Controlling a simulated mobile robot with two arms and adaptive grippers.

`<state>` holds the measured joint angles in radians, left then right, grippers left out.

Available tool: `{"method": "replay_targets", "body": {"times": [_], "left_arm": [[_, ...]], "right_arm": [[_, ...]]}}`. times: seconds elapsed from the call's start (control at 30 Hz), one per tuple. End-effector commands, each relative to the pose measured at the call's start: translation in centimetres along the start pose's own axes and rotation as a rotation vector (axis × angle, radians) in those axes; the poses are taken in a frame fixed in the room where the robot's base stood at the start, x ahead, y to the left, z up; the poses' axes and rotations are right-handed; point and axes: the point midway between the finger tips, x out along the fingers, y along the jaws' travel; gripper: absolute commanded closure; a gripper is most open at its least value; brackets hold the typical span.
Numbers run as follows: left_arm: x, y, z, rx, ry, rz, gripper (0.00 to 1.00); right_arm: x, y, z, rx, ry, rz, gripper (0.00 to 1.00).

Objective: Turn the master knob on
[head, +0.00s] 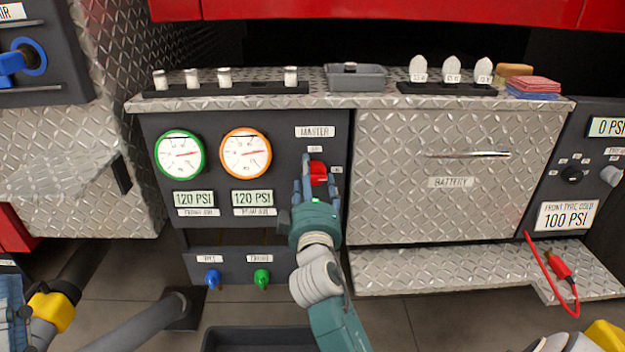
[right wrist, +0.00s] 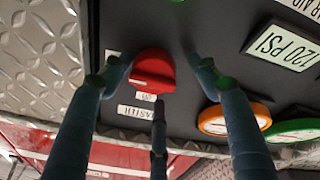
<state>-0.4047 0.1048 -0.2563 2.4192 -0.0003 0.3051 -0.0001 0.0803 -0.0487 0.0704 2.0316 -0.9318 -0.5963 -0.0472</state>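The red master knob (head: 318,172) is on the dark panel under the MASTER label (head: 315,132), with small labels above it and to its right. My right gripper (head: 319,182) is at the knob, its fingers spread around it. In the right wrist view, the knob (right wrist: 153,70) shows between two wide-apart fingers, with a third finger below it. I see no finger clearly pressed on the knob. Part of the knob is hidden by the fingers in the head view. My left gripper is not in view.
A green-rimmed gauge (head: 180,155) and an orange-rimmed gauge (head: 245,154) are left of the knob. A BATTERY drawer (head: 435,205) is to the right. A grey tray (head: 357,77) stands on the ledge above. Blue and green knobs (head: 262,278) are low on the panel.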

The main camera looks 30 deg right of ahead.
Motion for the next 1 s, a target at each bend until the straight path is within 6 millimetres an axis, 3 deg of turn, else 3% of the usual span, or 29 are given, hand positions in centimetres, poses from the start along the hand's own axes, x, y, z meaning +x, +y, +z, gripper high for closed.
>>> {"method": "replay_targets", "body": {"times": [0.27, 0.7, 1.0], "left_arm": [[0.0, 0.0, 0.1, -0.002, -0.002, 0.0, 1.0], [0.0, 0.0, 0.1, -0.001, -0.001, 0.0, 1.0], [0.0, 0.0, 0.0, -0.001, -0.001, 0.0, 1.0]], "right_arm": [[0.2, 1.0, -0.8, -0.002, -0.001, 0.006, 0.4], [1.0, 6.1, -6.5, 0.002, 0.003, 0.002, 0.4], [1.1, 6.7, -7.3, -0.001, 0.0, -0.002, 0.4]]}}
